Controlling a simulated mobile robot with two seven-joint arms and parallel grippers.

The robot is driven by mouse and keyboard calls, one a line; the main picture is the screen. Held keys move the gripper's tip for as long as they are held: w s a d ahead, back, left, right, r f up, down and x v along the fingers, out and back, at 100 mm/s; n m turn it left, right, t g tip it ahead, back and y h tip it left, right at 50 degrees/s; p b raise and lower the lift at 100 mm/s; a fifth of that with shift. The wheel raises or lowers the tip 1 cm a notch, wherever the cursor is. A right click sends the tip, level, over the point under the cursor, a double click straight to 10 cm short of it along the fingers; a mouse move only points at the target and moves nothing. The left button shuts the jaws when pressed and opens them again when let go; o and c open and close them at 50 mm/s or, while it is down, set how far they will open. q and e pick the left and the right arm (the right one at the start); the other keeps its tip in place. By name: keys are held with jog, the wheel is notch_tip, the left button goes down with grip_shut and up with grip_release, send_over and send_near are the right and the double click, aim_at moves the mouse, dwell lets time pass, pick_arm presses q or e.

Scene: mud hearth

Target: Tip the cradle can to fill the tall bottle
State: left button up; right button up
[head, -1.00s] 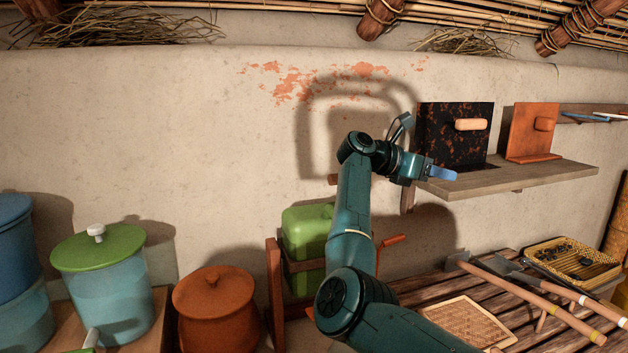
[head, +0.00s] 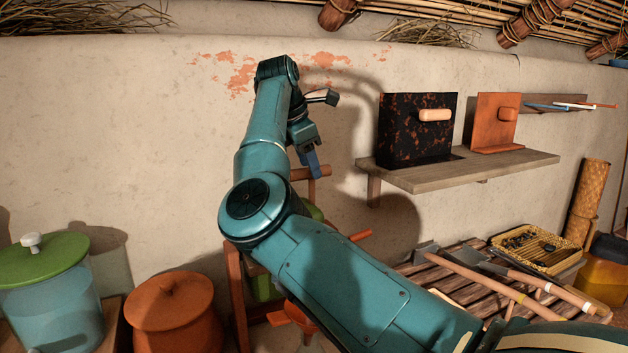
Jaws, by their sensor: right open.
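The green can (head: 262,288) sits in a reddish wooden cradle frame (head: 237,295) by the wall. My right arm hides most of the can; only a strip at lower left and a bit of its top show. My right gripper (head: 314,168) has blue fingers pointing down and is open. It is in front of or above the cradle's upper wooden bar (head: 318,172); I cannot tell whether they touch. An orange funnel-like piece (head: 297,314) shows below the can, partly hidden by my arm. I cannot make out the tall bottle. My left gripper is not in view.
A lidded orange pot (head: 172,312) and a green-lidded clear container (head: 48,300) stand to the left. A wall shelf (head: 460,172) holds a black speckled board and an orange one. A slatted table (head: 440,283) with long-handled tools and a yellow tray (head: 540,250) is at right.

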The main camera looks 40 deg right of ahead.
jog(key=x, duration=0.5)
grip_shut()
dwell(0.5)
